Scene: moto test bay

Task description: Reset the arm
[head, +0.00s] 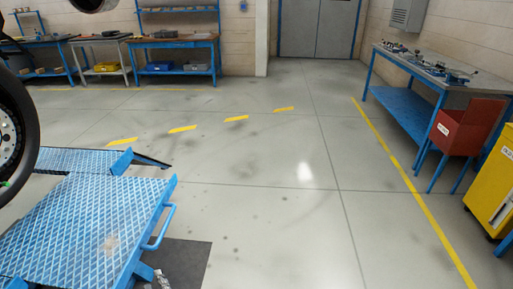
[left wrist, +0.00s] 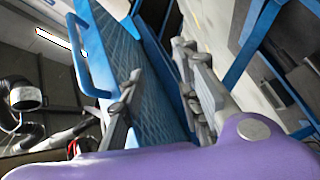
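My left gripper (left wrist: 157,65) shows in the left wrist view with its two grey fingers apart and nothing between them. Behind the gap is the blue tread-plate lift (left wrist: 155,70), which looks steeply tilted in this view. In the head view only a small grey part, likely of my left gripper (head: 161,280), shows at the bottom edge, beside the lift's right side. The purple wrist housing (left wrist: 230,155) fills the bottom of the wrist view. My right gripper is in neither view.
The blue lift (head: 95,225) with a side handle (head: 162,228) and a black wheel (head: 14,130) stand at left. A blue workbench (head: 415,110), red bin (head: 465,127) and yellow cabinet (head: 495,185) line the right. The floor between is clear.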

